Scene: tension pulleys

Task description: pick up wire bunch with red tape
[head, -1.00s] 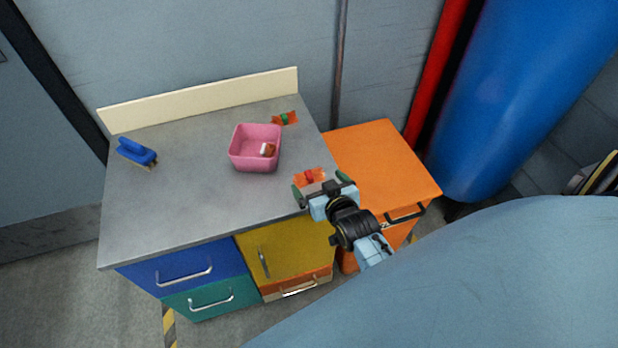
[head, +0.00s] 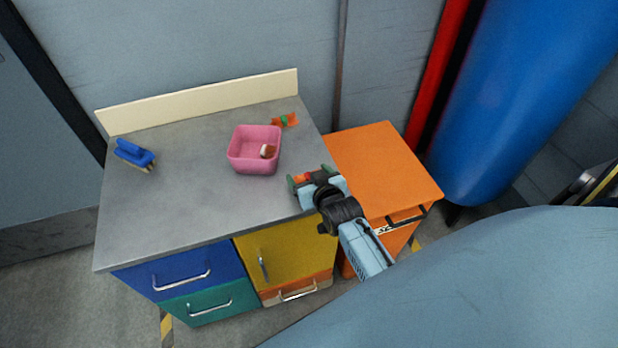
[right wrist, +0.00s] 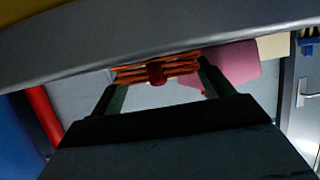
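The wire bunch with red tape (head: 303,177) lies at the right edge of the grey countertop, mostly covered by my right gripper (head: 310,177) in the head view. In the right wrist view it shows as orange wires with a red band (right wrist: 156,73). There the two dark fingers of my right gripper (right wrist: 160,84) are spread wide, with the bunch across the space between their tips. Whether the fingers touch it, I cannot tell. My left gripper is not in view.
A pink bin (head: 254,160) with a small white and brown item (head: 267,151) stands left of the gripper. Wires with green tape (head: 285,120) lie behind. A blue brush (head: 134,154) is at the far left. An orange cabinet (head: 385,170) stands to the right.

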